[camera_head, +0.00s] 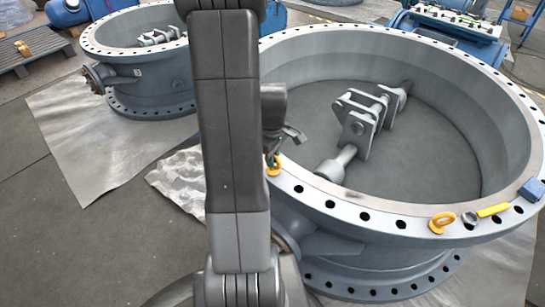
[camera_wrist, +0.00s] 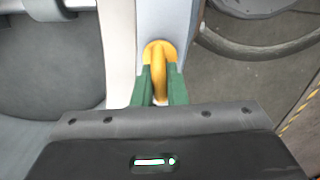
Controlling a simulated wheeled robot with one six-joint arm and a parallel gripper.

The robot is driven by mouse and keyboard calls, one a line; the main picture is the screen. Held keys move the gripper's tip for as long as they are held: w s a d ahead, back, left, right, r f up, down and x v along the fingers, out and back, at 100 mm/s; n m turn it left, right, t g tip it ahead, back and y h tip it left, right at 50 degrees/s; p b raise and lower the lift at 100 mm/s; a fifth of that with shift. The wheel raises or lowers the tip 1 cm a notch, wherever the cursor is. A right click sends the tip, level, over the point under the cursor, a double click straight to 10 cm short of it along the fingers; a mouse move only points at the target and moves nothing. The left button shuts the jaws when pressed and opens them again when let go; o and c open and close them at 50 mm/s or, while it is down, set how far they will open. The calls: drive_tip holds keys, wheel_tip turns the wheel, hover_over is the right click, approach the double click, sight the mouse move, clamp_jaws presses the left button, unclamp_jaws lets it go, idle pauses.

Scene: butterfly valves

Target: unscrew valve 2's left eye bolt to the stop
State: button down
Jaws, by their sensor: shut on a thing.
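The left eye bolt (camera_head: 273,166) is yellow and sits on the top flange of the large near valve (camera_head: 313,193). Its ring (camera_wrist: 158,55) shows in the wrist view between two green fingers. My gripper (camera_wrist: 160,86) is shut on the ring, with the fingers on either side of it. In the head view my gripper (camera_head: 277,155) is partly hidden behind my arm. The bolt's shank and how far it is screwed in are hidden. A second yellow eye bolt (camera_head: 441,222) stands on the flange at the right.
A yellow-handled tool (camera_head: 492,211) and a blue block (camera_head: 532,190) lie on the flange at the right. Another blue valve (camera_head: 150,85) stands at the back left. Sheeting (camera_head: 110,140) covers the floor between.

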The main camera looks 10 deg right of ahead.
drive_tip(key=n, duration=0.5)
drive_tip(key=shift+n, duration=0.3)
drive_tip(key=n, duration=1)
drive_tip(key=shift+s+n, duration=0.1)
drive_tip(key=shift+n, duration=2.1)
drive_tip(key=c, duration=1.5)
unclamp_jaws()
drive_tip(key=shift+o, duration=0.2)
wheel_tip(320, 180, up, 14)
drive_tip(key=p, duration=0.2)
